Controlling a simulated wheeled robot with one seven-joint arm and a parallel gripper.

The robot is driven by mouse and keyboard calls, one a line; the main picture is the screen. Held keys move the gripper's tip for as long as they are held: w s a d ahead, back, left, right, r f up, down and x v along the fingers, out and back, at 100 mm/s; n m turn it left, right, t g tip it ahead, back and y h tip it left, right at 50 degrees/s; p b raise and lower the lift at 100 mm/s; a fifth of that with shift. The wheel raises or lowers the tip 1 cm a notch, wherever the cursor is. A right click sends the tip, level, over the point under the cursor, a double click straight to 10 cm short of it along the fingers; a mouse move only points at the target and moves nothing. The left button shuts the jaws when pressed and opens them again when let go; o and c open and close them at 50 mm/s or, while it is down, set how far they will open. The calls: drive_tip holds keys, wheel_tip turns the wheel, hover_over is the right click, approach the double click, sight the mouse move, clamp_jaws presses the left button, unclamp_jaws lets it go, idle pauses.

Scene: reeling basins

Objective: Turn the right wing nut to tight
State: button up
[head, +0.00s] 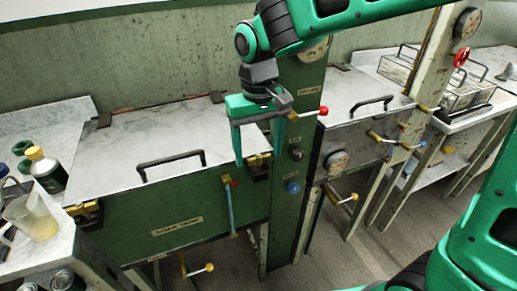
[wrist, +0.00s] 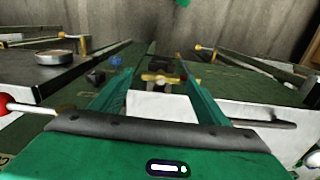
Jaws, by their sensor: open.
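The right wing nut (head: 259,160) is brass-coloured and sits at the front right corner of the near basin (head: 165,222). In the wrist view the wing nut (wrist: 157,78) shows ahead, between the two fingers, with its wings lying roughly crosswise. My gripper (head: 256,157) points down at that corner with its green fingers apart, one on each side of the wing nut. In the wrist view my gripper (wrist: 157,72) is open and holds nothing. I cannot tell whether the fingers touch the nut. The left wing nut (head: 86,211) is at the basin's front left corner.
The basin's pale lid (head: 160,140) has a black handle (head: 170,164). A green post (head: 296,220) with a blue knob (head: 293,188) stands close on the right. A bottle (head: 47,170) and a beaker (head: 35,220) are at left.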

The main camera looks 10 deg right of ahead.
wheel_tip(320, 180, up, 10)
drive_tip(key=shift+r, duration=0.2)
drive_tip(key=shift+w+d, duration=0.1)
idle(0.3)
drive_tip(key=s+d+f+m, duration=0.2)
drive_tip(key=s+d+m, duration=0.1)
drive_tip(key=d, duration=0.9)
drive_tip(key=s+d+f+m, duration=0.2)
drive_tip(key=s+d+f, duration=0.1)
drive_tip(key=d, duration=0.9)
drive_tip(key=s+d+f+m, duration=0.2)
drive_tip(key=s+d+f, duration=0.1)
drive_tip(key=s+d, duration=0.2)
drive_tip(key=s+d+f+m, duration=0.2)
drive_tip(key=s+d+f, duration=0.2)
drive_tip(key=s, duration=0.5)
drive_tip(key=shift+d, duration=0.95)
